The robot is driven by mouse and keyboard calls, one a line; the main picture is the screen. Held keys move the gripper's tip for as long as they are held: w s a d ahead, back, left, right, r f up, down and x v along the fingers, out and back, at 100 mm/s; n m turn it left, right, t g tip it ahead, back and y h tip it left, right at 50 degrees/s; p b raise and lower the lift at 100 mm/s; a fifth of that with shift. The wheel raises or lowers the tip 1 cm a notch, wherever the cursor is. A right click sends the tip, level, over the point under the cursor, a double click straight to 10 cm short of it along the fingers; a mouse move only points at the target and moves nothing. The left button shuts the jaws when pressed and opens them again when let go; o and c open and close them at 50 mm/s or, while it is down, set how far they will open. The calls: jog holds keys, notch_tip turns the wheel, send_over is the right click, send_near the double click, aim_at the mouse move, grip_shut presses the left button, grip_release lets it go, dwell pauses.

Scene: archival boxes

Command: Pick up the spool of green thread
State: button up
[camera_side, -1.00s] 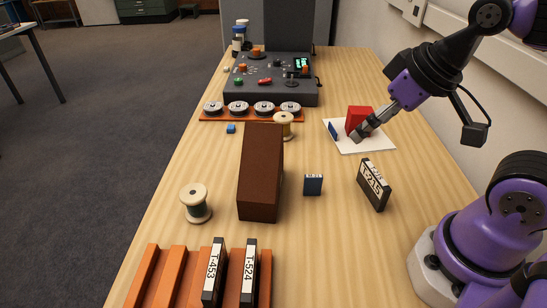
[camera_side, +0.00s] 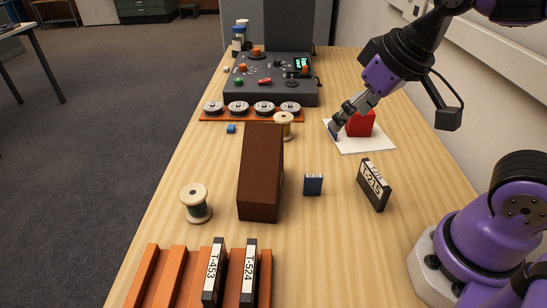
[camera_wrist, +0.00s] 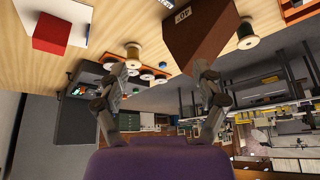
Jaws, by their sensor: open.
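A spool with dark green thread (camera_side: 196,204) and pale wooden ends stands upright on the table at the left, beside the brown block. In the wrist view what looks like the same spool (camera_wrist: 247,38) is at the upper right, partly behind the block. A second spool with brownish thread (camera_side: 284,126) stands by the block's far end, and it also shows in the wrist view (camera_wrist: 133,54). My gripper (camera_side: 337,127) is open and empty, over the white sheet's left part, well away from the green spool. Its two fingers frame the wrist view (camera_wrist: 160,70).
The tall brown block (camera_side: 260,172) stands between my gripper and the green spool. A red block (camera_side: 361,123) sits on the white sheet (camera_side: 368,145). An orange rack (camera_side: 173,275) is in front.

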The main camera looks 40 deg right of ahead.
jog(key=w+a, duration=0.6)
jog(key=g, duration=0.1)
send_near(196, 196)
notch_tip(196, 196, down, 2)
jog(key=shift+m, duration=0.3)
jog(key=x, duration=0.5)
jog(key=shift+w+a+f, duration=0.1)
jog(key=shift+w+a, duration=0.1)
jog(key=shift+a, duration=0.2)
jog(key=x, duration=0.3)
jog(key=d+x, duration=0.1)
jog(key=x, duration=0.1)
jog(key=shift+w+f, duration=0.15)
jog(key=shift+w, duration=0.25)
jog(key=c, duration=1)
